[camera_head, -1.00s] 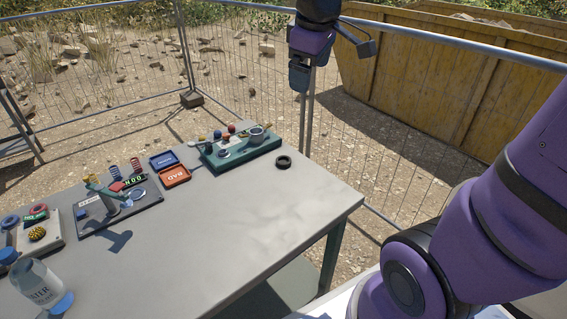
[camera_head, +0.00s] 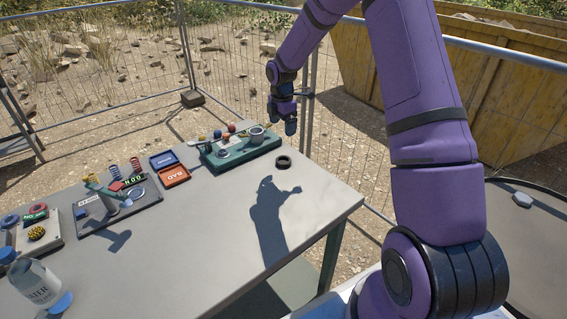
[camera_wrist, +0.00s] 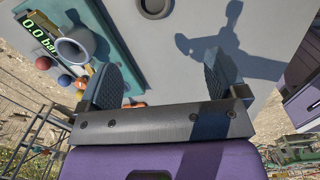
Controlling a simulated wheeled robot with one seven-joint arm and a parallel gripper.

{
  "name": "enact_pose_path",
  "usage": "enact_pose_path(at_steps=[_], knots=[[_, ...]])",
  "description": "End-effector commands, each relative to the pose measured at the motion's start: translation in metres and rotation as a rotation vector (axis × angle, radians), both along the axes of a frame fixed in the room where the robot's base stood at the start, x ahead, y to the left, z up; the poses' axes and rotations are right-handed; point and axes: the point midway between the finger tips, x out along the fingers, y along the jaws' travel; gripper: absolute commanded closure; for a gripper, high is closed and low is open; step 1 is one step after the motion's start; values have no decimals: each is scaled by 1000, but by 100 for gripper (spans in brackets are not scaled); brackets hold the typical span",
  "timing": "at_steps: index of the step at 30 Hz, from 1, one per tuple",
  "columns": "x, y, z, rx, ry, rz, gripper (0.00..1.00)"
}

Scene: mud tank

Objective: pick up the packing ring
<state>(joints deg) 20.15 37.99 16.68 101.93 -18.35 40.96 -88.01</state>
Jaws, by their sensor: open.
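The packing ring is likely the small black ring (camera_head: 283,162) lying flat on the grey table, near its far right edge. It also shows in the wrist view (camera_wrist: 155,7), cut by the top edge, beyond and between the fingertips. My gripper (camera_head: 283,127) hangs above the far edge of the table, higher than the ring and apart from it. In the wrist view my gripper (camera_wrist: 165,60) has its two fingers wide apart with nothing between them.
A green stand (camera_head: 229,154) with a metal cup (camera_head: 257,134) and small coloured balls sits left of the ring. A red tray (camera_head: 174,177) marked BAD, a blue tray (camera_head: 162,160) and a bottle (camera_head: 38,285) stand further left. The table's front right is clear.

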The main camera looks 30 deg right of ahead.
Motion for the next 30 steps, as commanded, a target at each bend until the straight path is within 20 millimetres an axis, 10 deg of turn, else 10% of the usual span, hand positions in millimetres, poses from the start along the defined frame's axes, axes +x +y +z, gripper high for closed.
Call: enact_pose_path(at_steps=[6, 30], knots=[[14, -8, -46, 27, 26, 107, 10], [15, -6, -125, 33, 30, 128, 10]])
